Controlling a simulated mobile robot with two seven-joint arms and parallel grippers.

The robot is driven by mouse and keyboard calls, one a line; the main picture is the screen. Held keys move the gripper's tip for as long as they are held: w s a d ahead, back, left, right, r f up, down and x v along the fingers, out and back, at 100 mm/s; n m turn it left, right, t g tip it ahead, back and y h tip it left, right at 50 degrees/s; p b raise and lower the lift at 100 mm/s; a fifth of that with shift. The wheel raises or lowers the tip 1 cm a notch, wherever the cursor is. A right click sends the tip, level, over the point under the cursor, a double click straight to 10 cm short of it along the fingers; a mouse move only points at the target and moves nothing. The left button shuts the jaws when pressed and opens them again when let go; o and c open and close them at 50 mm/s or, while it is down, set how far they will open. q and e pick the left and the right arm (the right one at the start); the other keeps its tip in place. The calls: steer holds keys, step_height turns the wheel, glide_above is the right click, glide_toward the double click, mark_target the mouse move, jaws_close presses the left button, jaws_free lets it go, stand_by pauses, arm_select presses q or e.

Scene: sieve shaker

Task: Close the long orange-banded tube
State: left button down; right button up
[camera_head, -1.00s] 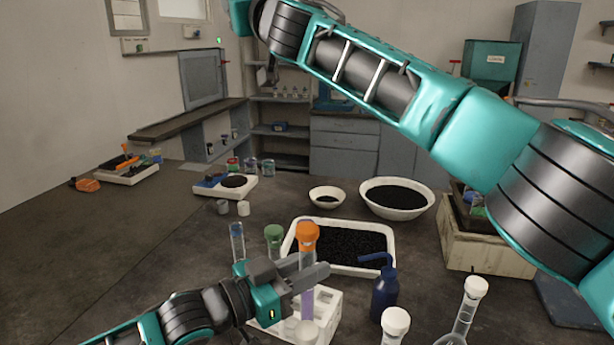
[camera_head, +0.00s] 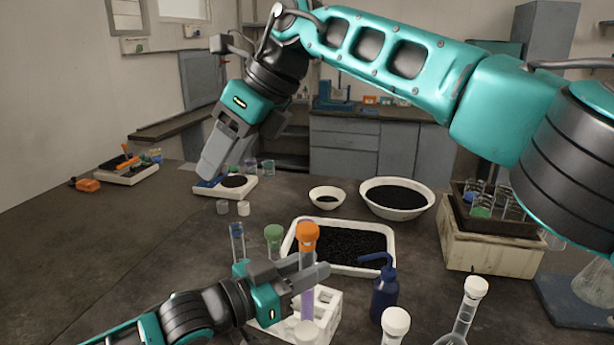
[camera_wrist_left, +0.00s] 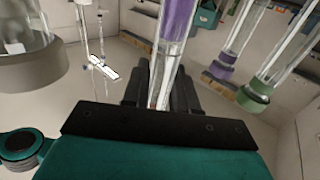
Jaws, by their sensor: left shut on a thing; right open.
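A long tube (camera_head: 307,303) stands upright in the white rack (camera_head: 325,312), with an orange cap-like top (camera_head: 307,232) and purple lower down. My left gripper (camera_head: 308,270) is shut on this tube just below the orange top. In the left wrist view the held tube (camera_wrist_left: 172,50) runs between the dark fingers, with a purple part showing. I cannot tell how firmly the orange top is seated. My right gripper (camera_head: 212,158) is open and empty, in the air at upper left, pointing down, well away from the tube.
A green-topped tube (camera_head: 273,238) and a blue-topped tube (camera_head: 237,240) stand just left of the held tube. A tray of black grains (camera_head: 390,268) is behind. A blue wash bottle (camera_head: 384,298) and a white-capped flask (camera_head: 475,290) stand right.

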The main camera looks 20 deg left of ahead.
mark_target(307, 227)
steer(key=d+f+n+h, duration=0.1)
steer(key=d+h, duration=0.1)
steer(key=d, duration=0.1)
steer(key=w+d+f+n+h, duration=0.1)
steer(key=d+n+h, duration=0.1)
steer(key=d, duration=0.2)
steer(key=d+f+n+h, duration=0.1)
steer(key=d+n+h, duration=0.1)
steer(key=d, duration=0.2)
steer(key=shift+w+t+h, duration=0.3)
steer(key=shift+t+h, duration=0.1)
steer(key=shift+f, duration=4)
